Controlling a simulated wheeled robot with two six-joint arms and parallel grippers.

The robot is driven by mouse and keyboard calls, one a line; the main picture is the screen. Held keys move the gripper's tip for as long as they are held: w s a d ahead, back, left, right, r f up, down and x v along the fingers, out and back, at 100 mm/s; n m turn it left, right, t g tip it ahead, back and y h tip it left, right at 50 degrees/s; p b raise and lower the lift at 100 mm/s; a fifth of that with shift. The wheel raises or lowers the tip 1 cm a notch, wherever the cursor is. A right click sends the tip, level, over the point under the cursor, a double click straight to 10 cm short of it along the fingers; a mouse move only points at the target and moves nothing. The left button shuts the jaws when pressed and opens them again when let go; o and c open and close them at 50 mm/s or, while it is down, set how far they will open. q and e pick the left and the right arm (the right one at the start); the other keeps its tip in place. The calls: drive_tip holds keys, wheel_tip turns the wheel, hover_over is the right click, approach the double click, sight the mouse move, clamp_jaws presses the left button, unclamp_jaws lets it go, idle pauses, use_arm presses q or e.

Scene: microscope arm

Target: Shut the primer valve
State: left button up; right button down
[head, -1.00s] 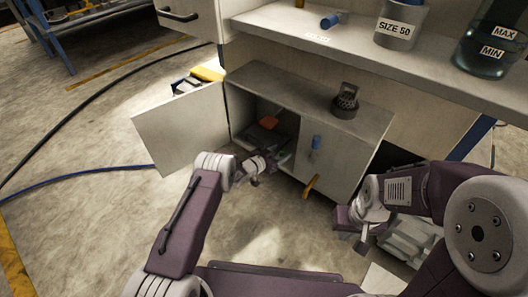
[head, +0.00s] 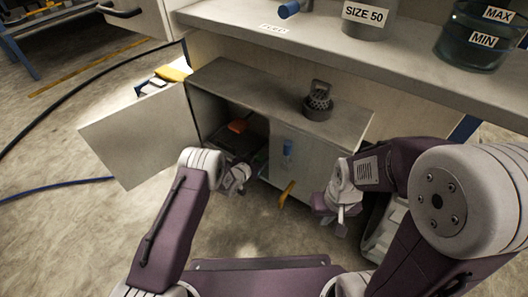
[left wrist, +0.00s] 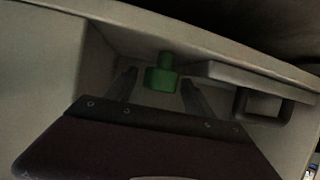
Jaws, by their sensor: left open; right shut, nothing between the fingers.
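A green knob-like fitting (left wrist: 161,77), a wide round part with a narrower stub, shows inside a pale compartment in the left wrist view. It may be the primer valve; no label is readable. My left gripper (left wrist: 160,90) is open, its two dark fingers on either side of the green fitting in that view; contact cannot be told. In the head view my left gripper (head: 236,181) is low at the mouth of the open cabinet (head: 232,77), partly hidden by its own wrist. My right gripper (head: 338,213) is shut and empty, right of the cabinet front.
The cabinet's left door (head: 140,135) stands open. An orange item (head: 237,127) lies inside. A dark perforated fitting (head: 318,101) stands on top. A shelf (head: 300,40) overhangs behind.

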use_arm(q)
drive_tip(key=shift+w, duration=0.1)
clamp_jaws()
drive_tip(key=shift+r, duration=0.1)
drive_tip(key=shift+m+h, duration=0.3)
drive_tip(key=shift+h, duration=0.1)
drive_tip(key=shift+a+m+g+h, duration=0.1)
drive_tip(key=shift+m+g+h, duration=0.9)
drive_tip(key=shift+m+h, duration=0.15)
drive_tip(key=shift+m+g+h, duration=1.05)
drive_tip(key=shift+m+g, duration=0.25)
drive_tip(key=shift+m, duration=0.15)
